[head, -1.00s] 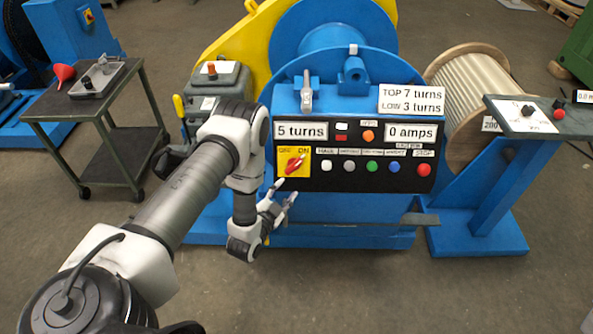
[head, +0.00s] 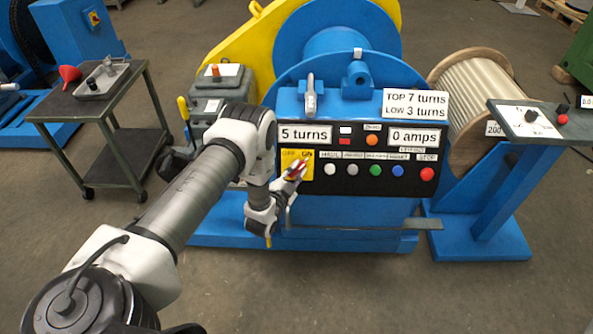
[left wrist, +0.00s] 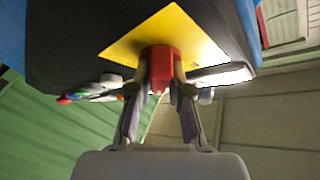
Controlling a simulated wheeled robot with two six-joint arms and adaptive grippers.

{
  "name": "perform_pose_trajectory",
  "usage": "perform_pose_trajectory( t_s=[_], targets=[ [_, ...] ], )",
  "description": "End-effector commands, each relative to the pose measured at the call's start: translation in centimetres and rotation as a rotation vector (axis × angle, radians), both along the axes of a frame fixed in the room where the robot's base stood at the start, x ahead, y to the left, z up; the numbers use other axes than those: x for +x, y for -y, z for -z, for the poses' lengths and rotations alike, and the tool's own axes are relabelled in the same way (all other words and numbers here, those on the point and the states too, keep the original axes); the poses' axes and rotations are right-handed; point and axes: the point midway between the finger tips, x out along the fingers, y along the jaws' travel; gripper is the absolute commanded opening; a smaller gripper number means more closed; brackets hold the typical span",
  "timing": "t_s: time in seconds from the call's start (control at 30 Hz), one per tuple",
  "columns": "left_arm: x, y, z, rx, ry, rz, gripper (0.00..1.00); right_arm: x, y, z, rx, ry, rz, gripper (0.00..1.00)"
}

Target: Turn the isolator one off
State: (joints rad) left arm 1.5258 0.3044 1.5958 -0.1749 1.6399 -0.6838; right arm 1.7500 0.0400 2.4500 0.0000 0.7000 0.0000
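The isolator is a red rotary knob on a yellow plate (head: 287,174) marked OFF and ON, at the left end of the black panel. My left gripper (head: 299,171) is at the knob and hides most of it in the head view. In the left wrist view the red knob (left wrist: 160,66) sits between the two fingertips of the left gripper (left wrist: 160,77), which close against its sides. The yellow plate (left wrist: 127,42) lies just behind. Which label the knob points to is hard to see now. My right gripper is not in view.
The black panel also has a row of buttons, with a white one (head: 330,169) nearest and a red stop button (head: 427,174) at the right end. A grey lever (head: 311,96) stands above. A dark cart (head: 125,133) is at the left.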

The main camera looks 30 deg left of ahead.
Motion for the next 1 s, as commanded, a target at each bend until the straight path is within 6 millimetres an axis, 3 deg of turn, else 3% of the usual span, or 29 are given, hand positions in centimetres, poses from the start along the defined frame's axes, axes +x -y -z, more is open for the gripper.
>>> perform_pose_trajectory(
  t_s=[0.47,1.0],
  targets=[
    [0.1,0.0,0.2,-0.041,0.024,-0.024,0.0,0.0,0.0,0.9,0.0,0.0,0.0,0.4],
    [0.2,0.2,0.5,-0.353,0.217,-0.204,0.0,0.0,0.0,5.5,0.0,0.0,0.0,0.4]
  ],
)
